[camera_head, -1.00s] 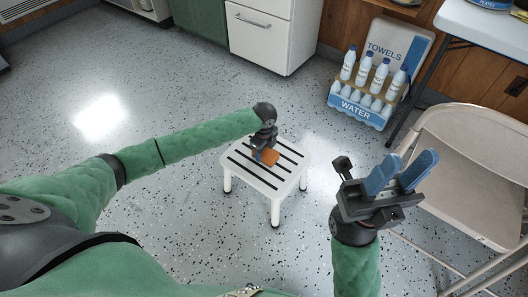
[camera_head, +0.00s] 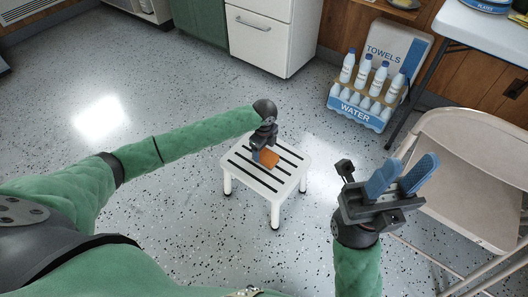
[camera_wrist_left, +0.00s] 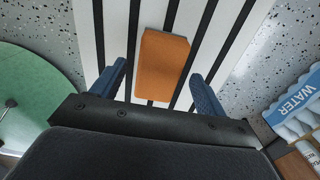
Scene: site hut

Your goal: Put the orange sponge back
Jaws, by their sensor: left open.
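The orange sponge (camera_head: 269,160) lies on the white step stool (camera_head: 250,178) with black strips. In the left wrist view the sponge (camera_wrist_left: 162,64) lies on the stool's top (camera_wrist_left: 118,30), between the two blue fingertips and partly beyond them. My left gripper (camera_head: 258,157) is over the stool close to the sponge; it also shows in the left wrist view (camera_wrist_left: 158,85), open, with a gap on either side of the sponge. My right gripper (camera_head: 398,180) is raised at the right, its two blue fingers apart, with nothing between them.
A beige folding chair (camera_head: 470,165) stands at the right. A pack of water bottles (camera_head: 358,112) and a towels box (camera_head: 398,42) stand by the wall. A white cabinet (camera_head: 258,38) is at the back. A white table (camera_head: 490,25) is at top right. The floor left of the stool is clear.

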